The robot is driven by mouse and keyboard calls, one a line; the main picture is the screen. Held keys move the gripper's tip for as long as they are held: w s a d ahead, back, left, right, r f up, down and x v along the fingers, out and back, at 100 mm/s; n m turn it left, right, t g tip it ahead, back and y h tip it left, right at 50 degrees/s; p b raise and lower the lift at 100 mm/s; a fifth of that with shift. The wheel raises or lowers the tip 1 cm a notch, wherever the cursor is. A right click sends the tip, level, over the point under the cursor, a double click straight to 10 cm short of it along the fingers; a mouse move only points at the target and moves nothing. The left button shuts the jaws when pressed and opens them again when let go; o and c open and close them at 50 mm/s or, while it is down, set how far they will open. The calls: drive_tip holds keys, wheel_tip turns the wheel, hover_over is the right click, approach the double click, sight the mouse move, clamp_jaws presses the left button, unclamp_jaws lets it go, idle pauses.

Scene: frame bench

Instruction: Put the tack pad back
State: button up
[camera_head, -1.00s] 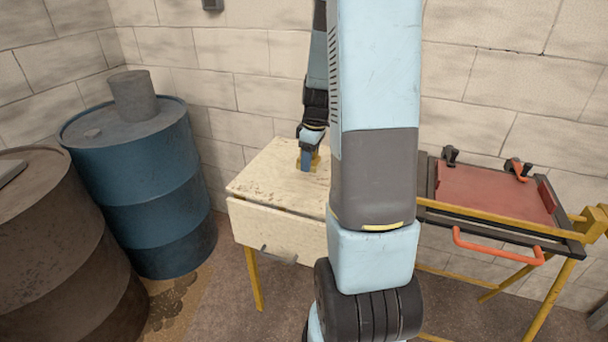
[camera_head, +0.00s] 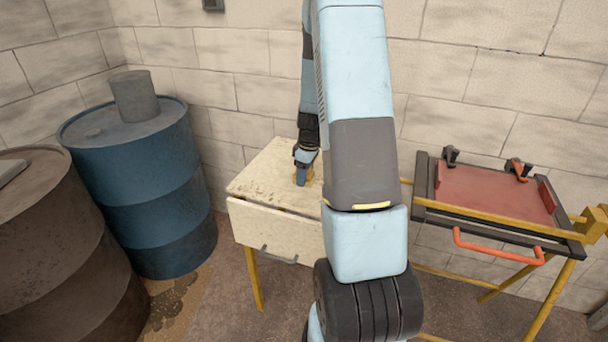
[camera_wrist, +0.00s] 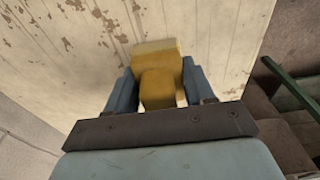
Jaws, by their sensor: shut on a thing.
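The tack pad, a yellow block (camera_wrist: 158,72), is between the two blue fingers of my gripper (camera_wrist: 159,88) in the wrist view. A paler strip runs along its far edge. My gripper is shut on it. In the head view my gripper (camera_head: 302,180) points down over the pale, worn top of the bench cabinet (camera_head: 262,172). Only a little yellow shows beside the fingers there. I cannot tell whether the pad touches the top. My arm hides the right part of the cabinet.
The cabinet has a front panel with a grey handle (camera_head: 280,256). To the right stands a yellow frame with a red panel (camera_head: 490,192) and an orange handle (camera_head: 498,250). Blue (camera_head: 150,190) and brown (camera_head: 65,245) drums stand left. The cabinet top's left part is clear.

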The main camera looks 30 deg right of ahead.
drive_tip(key=o, duration=1.4)
drive_tip(key=r, duration=0.7)
drive_tip(key=s+d+r, duration=0.1)
drive_tip(key=r, duration=0.3)
drive_tip(key=shift+r, duration=0.2)
drive_tip(key=shift+s+a+r, duration=0.15)
drive_tip(key=shift+a+r, duration=0.1)
drive_tip(key=shift+r, duration=0.35)
drive_tip(key=s+a+r+m+t, duration=0.1)
drive_tip(key=s+a+r+m, duration=0.1)
drive_tip(key=s+a+r, duration=0.4)
drive_tip(key=s+a+r+m+t, duration=0.2)
drive_tip(key=s+a+r+m, duration=0.1)
drive_tip(key=s+a+r, duration=0.4)
drive_tip(key=s+a+r+m+t, duration=0.1)
drive_tip(key=s+a+r+m, duration=0.1)
drive_tip(key=s+a+r, duration=0.4)
drive_tip(key=shift+s+a+r+m+t+h, duration=0.1)
drive_tip(key=shift+s+a+m+t+h, duration=0.1)
drive_tip(key=shift+s, duration=1.15)
drive_tip(key=shift+s+a+r+m+t+h, duration=0.1)
drive_tip(key=shift+s+h, duration=0.1)
drive_tip(key=shift+s, duration=1.1)
